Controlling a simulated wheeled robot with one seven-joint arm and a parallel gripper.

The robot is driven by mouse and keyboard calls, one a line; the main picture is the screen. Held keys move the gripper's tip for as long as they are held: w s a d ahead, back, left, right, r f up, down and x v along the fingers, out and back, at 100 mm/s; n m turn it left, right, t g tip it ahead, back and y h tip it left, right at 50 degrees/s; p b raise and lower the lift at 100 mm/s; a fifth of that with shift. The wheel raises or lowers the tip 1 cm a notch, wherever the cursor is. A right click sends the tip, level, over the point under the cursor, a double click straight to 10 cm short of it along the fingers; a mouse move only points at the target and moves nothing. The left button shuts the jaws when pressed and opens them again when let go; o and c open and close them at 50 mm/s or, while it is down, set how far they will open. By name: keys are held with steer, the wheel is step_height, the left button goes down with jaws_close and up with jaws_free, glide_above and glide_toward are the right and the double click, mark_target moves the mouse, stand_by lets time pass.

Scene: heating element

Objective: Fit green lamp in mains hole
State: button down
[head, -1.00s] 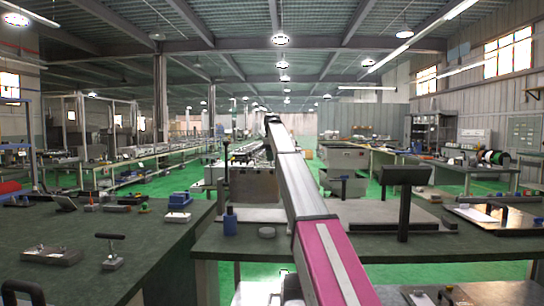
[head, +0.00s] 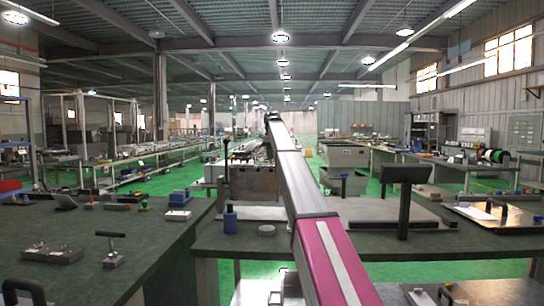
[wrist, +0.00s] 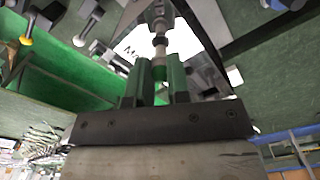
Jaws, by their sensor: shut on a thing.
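In the wrist view, my gripper (wrist: 156,72) has two green-looking fingers rising from a dark bar. It is shut on a slim stemmed piece, which I take to be the green lamp (wrist: 159,48). Its stem has pale and dark metallic bands and points away from the gripper; only a greenish tint shows low between the fingers. Behind its far end is a white panel (wrist: 132,40) with dark lettering that begins "Ma". The mains hole cannot be made out, nor whether the lamp touches the panel. In the head view my arm reaches forward and hides the gripper.
In the head view, a dark-topped bench (head: 150,248) at left carries small fittings and a T-handled piece (head: 112,250). A black stand (head: 404,200) rises at right.

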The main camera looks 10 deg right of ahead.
steer(key=shift+f, duration=1.75)
steer(key=c, duration=1)
jaws_free()
step_height(320, 180, up, 11)
steer(key=shift+f, duration=0.15)
